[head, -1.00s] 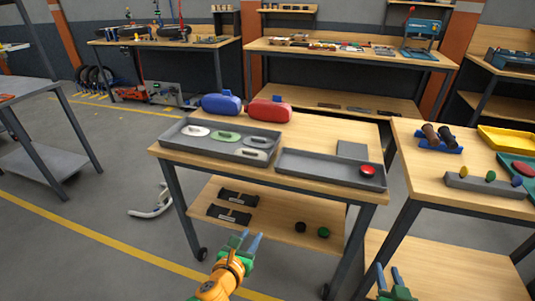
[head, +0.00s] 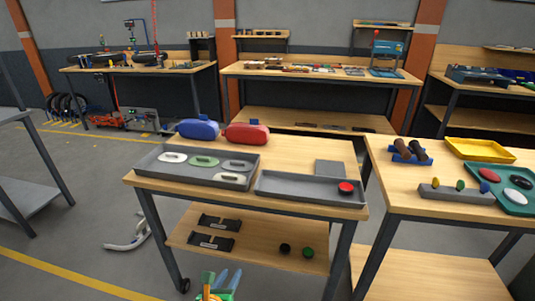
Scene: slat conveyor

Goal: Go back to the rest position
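My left gripper (head: 227,280) shows at the bottom edge, low in front of the wooden workbench (head: 310,207). Its two bluish fingertips stand a little apart with nothing seen between them; the rest of it is cut off by the frame. My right gripper is out of the picture. On the bench, a grey tray (head: 142,165) holds several white, green and grey oval pieces. A second grey tray (head: 300,188) holds a red round piece (head: 346,188) at its right end.
Blue (head: 198,129) and red (head: 246,133) rounded cases stand at the bench's back. The lower shelf (head: 262,252) holds black brackets and two round pieces. A right-hand table (head: 400,187) carries a yellow tray (head: 480,149) and a teal tray (head: 515,199). Floor is open at left.

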